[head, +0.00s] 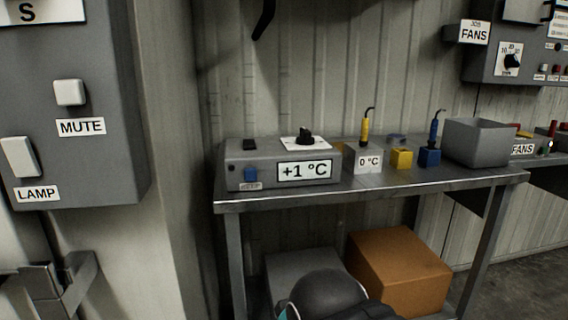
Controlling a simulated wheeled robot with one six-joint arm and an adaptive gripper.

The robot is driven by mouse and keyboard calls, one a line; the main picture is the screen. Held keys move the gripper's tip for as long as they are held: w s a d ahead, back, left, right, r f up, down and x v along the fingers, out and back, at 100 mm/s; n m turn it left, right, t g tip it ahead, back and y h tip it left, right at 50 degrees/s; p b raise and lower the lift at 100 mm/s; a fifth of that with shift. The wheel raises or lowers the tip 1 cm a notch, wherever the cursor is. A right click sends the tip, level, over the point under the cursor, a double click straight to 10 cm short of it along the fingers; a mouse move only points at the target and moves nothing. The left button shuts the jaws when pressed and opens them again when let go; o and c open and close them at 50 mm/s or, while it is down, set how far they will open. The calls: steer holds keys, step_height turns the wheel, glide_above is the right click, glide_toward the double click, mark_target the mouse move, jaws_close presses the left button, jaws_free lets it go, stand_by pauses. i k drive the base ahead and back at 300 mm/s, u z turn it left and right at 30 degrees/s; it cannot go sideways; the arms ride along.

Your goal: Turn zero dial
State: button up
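A grey instrument box (262,161) stands at the left end of the metal bench. Its front display (304,170) reads +1 °C. A black dial (304,136) sits on a white plate on top of the box; its markings are too small to read. A blue button (250,175) is on the box front at the left, with a small unreadable label below. My gripper is not in view; only a dark rounded part of my arm shows at the bottom centre, below the bench top and apart from the box.
On the bench (400,187), a block marked 0 °C (362,160) holds a yellow probe (365,130). A yellow block (402,158), a blue block (430,157) with a blue probe and a grey bin (478,143) stand rightward. A brown box (400,270) sits below. A grey panel (70,160) stands left.

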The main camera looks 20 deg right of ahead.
mark_target(304, 137)
steer(key=z, duration=0.25)
steer(key=k, duration=0.35)
steer(key=u, duration=0.85)
steer(key=i, duration=0.55)
steer(key=z, duration=1.5)
steer(key=i, duration=0.5)
steer(key=u, duration=0.1)
